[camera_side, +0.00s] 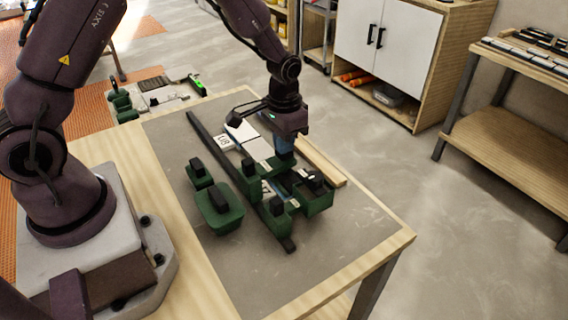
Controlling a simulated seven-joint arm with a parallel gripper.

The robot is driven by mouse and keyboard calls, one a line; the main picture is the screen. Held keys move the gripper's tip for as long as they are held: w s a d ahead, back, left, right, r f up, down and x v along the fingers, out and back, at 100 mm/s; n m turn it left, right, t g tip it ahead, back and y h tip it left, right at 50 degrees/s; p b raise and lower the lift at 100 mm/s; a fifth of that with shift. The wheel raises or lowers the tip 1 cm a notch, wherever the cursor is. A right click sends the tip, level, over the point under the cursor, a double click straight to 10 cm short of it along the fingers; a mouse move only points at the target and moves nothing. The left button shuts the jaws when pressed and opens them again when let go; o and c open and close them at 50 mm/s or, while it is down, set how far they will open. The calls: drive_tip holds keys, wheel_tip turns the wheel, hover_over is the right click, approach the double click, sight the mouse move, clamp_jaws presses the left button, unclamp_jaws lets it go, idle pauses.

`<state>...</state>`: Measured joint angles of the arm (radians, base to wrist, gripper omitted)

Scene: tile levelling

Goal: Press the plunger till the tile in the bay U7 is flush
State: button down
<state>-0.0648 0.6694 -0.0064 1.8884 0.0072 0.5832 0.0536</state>
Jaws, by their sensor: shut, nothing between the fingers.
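My gripper (284,150) points down over the far side of the green fixture on the grey mat. Its fingers are shut with nothing held, close above or at the fixture; I cannot tell whether they touch it. Pale tiles (253,146) lie in a row left of and partly behind the gripper. A white label (223,141) stands at the row's left end. A second label (267,186), partly hidden by green blocks, seems to end in 7. Green blocks with black knobs (277,209) stand around it. I cannot tell which is the plunger or whether the U7 tile is flush.
A long dark bar (228,170) runs along the tiles' near side. Two loose green blocks with black handles (219,207) sit in front of it. A wooden strip (321,162) lies behind. The mat (345,235) is clear at the right. A cabinet (387,50) stands beyond the table.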

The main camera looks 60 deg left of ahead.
idle(0.4)
drive_tip(key=shift+r, duration=3.5)
drive_tip(key=shift+s+f, duration=0.1)
drive_tip(key=shift+s, duration=0.1)
drive_tip(key=s+d+r+t, duration=0.2)
drive_tip(key=s+r+t, duration=0.3)
drive_tip(key=s+r, duration=1.3)
drive_tip(key=shift+s+d+t, duration=0.2)
drive_tip(key=shift+s+t, duration=0.1)
drive_tip(key=shift+s, duration=0.45)
